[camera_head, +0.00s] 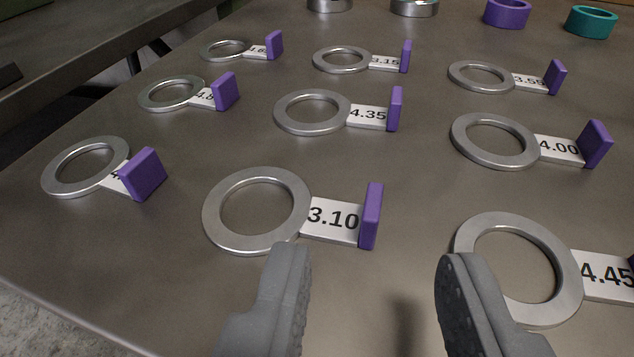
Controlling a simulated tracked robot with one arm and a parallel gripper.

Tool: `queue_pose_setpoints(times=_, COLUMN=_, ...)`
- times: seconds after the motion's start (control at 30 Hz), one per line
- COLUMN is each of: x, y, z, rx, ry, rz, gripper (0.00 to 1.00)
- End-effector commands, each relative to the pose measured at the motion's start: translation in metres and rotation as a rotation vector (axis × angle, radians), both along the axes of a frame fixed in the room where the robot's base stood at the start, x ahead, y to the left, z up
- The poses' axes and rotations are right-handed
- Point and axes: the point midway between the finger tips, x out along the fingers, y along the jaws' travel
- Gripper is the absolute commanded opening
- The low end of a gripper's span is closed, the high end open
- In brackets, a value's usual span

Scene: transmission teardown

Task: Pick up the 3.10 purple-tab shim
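The 3.10 shim (224,232) lies flat on the grey table, a silver ring with a white label reading 3.10. Its upright purple tab (371,216) stands at the label's right end. My gripper (372,262) is open and empty, with one grey finger at each side of the lower middle. The purple tab shows between the two fingers, a little beyond their tips. The left fingertip overlaps the lower edge of the ring and label in the picture. I cannot tell whether it touches them.
The 4.45 shim (570,270) lies at right, partly behind my right finger. Several other purple-tab shims lie around, including the 4.35 (312,130) and 4.00 (520,160). A purple ring (507,14) and a teal ring (591,22) stand at the back. The table's left edge drops off.

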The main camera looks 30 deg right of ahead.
Motion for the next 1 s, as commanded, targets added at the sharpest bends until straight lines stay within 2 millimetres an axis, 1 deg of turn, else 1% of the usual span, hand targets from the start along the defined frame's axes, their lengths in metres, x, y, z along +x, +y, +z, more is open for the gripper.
queue_pose_setpoints(times=0.13, x=0.009, y=-0.010, z=-0.005, rx=-0.001, ry=-0.003, rz=-0.003, gripper=0.33)
queue_pose_setpoints(times=0.33, x=0.028, y=-0.029, z=-0.017, rx=0.002, ry=0.001, rz=-0.003, gripper=0.33)
queue_pose_setpoints(times=0.43, x=0.033, y=-0.032, z=-0.018, rx=0.002, ry=0.000, rz=-0.001, gripper=0.33)
queue_pose_setpoints(times=0.63, x=0.034, y=-0.032, z=-0.017, rx=0.002, ry=0.000, rz=-0.001, gripper=0.33)
queue_pose_setpoints(times=0.73, x=0.033, y=-0.033, z=-0.017, rx=0.002, ry=0.000, rz=-0.001, gripper=0.06)
queue_pose_setpoints(times=0.77, x=0.033, y=-0.033, z=-0.017, rx=0.002, ry=0.000, rz=-0.002, gripper=0.00)
queue_pose_setpoints(times=1.0, x=0.033, y=-0.033, z=-0.017, rx=0.001, ry=-0.001, rz=-0.002, gripper=0.00)
